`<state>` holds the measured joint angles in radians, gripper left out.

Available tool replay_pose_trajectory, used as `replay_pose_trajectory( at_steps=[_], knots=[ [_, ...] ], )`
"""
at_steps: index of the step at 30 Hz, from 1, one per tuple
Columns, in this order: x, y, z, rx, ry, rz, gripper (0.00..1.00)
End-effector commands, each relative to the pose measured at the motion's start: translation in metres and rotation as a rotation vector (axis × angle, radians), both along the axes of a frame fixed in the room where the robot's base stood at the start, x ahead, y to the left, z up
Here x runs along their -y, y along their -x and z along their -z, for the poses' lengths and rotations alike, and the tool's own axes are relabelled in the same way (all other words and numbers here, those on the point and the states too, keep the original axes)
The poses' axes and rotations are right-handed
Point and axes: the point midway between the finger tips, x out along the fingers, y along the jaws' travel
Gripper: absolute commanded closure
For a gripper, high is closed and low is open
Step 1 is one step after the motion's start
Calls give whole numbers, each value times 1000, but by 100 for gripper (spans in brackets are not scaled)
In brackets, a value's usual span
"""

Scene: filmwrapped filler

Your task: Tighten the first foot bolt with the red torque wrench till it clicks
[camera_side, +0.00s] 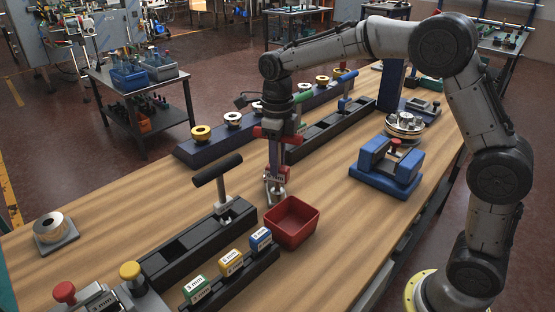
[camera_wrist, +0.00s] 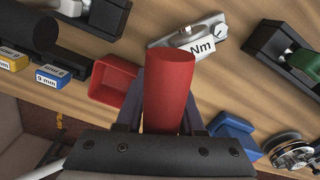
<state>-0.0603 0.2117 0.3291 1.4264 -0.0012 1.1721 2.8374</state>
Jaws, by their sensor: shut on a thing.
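My gripper (camera_side: 276,140) points down over the middle of the bench. It is shut on the red torque wrench, whose red handle (camera_wrist: 168,90) stands between the fingers in the wrist view. In the side view the wrench's red crosswise handle (camera_side: 263,132) shows at the jaws. Below it is a silver piece with an "Nm" label, which also shows in the wrist view (camera_wrist: 195,40); I cannot tell whether it is the wrench's own head or a separate device, or whether it touches the bench. I cannot make out which part is the first foot bolt.
A black rack (camera_side: 180,250) with a black T-handle (camera_side: 217,170) is at left. Another rack (camera_side: 335,132), a blue fixture (camera_side: 385,182) and a round silver-topped unit (camera_side: 403,127) stand beyond.

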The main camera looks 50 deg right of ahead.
Motion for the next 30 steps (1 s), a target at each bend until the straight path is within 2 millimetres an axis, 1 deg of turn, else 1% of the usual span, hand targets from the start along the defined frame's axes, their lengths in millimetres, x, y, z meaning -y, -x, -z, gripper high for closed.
replay_pose_trajectory(
  at_steps=[5, 11, 30],
  knots=[
    [0, 0, -1, 3, 0, -4, 100],
    [0, -1, -3, 3, 0, -58, 100],
    [0, -1, -42, 4, 0, -57, 100]
  ],
)
